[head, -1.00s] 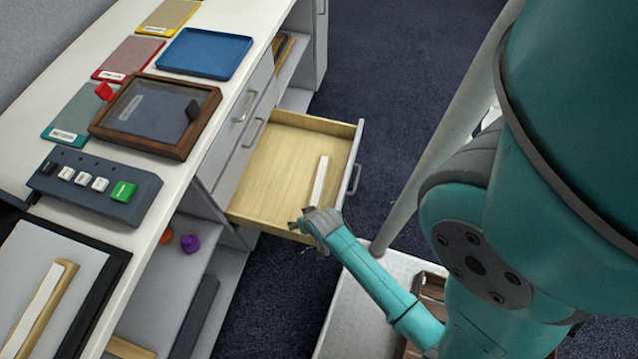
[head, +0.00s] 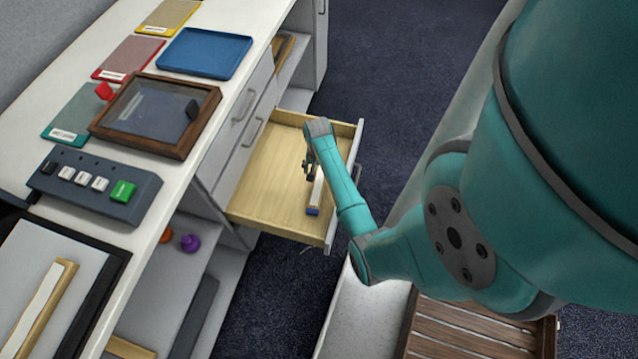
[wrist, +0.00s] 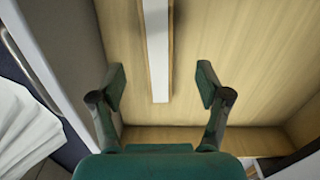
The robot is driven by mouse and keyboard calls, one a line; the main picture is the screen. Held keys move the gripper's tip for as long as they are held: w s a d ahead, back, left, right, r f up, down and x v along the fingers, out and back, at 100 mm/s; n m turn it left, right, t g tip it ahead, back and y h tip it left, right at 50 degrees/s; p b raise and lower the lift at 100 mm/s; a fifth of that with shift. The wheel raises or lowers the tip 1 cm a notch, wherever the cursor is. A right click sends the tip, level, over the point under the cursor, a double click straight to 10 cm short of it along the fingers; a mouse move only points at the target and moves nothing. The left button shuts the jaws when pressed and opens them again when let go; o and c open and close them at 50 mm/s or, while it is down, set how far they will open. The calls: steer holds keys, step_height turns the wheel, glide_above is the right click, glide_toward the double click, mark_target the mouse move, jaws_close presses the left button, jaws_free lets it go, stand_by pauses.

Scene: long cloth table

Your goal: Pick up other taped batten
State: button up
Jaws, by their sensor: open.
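A slim white batten with a blue end (head: 316,194) lies in the open wooden drawer (head: 262,185). My gripper (head: 309,170) is over the drawer, above the batten, and partly hides it in the head view. In the wrist view my gripper (wrist: 160,86) is open and empty. The batten (wrist: 158,55) runs between the lines of its two fingers, its near end showing between the fingertips, and neither finger visibly touches it. Another batten, white along a wooden strip (head: 40,308), lies on the grey board with a dark frame (head: 88,262) at the lower left.
The drawer's front wall (head: 346,185) and side walls bound the space around my gripper. The table above holds a switch box (head: 95,184), a brown-framed case (head: 155,116) and a blue tray (head: 204,53). A slatted wooden crate (head: 470,335) is at the lower right.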

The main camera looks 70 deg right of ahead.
mark_target(319, 182)
steer(key=shift+s+d+f, duration=0.1)
steer(key=shift+s+f, duration=0.05)
steer(key=shift+f, duration=3.8)
steer(key=c, duration=1.3)
